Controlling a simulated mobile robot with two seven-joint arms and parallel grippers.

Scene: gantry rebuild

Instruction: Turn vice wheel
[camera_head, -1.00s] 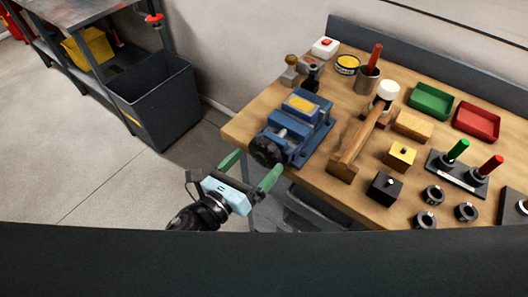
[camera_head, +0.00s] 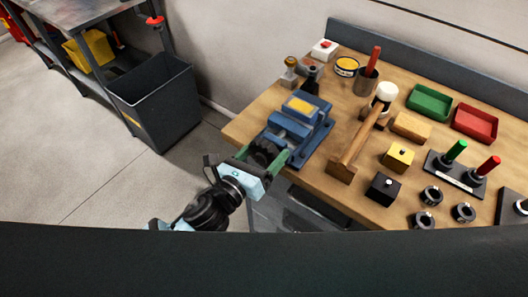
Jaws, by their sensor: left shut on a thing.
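The blue vice (camera_head: 303,120) stands on the left end of the wooden workbench. Its black wheel (camera_head: 264,152) faces the bench's front left edge. My left gripper (camera_head: 262,158) is at the wheel, with one green finger on each side of it, and is shut on the wheel. The fingers and the gripper body cover part of the wheel. My right gripper is not in view.
A dark bin (camera_head: 156,105) stands on the floor at left. Open floor lies between bin and bench.

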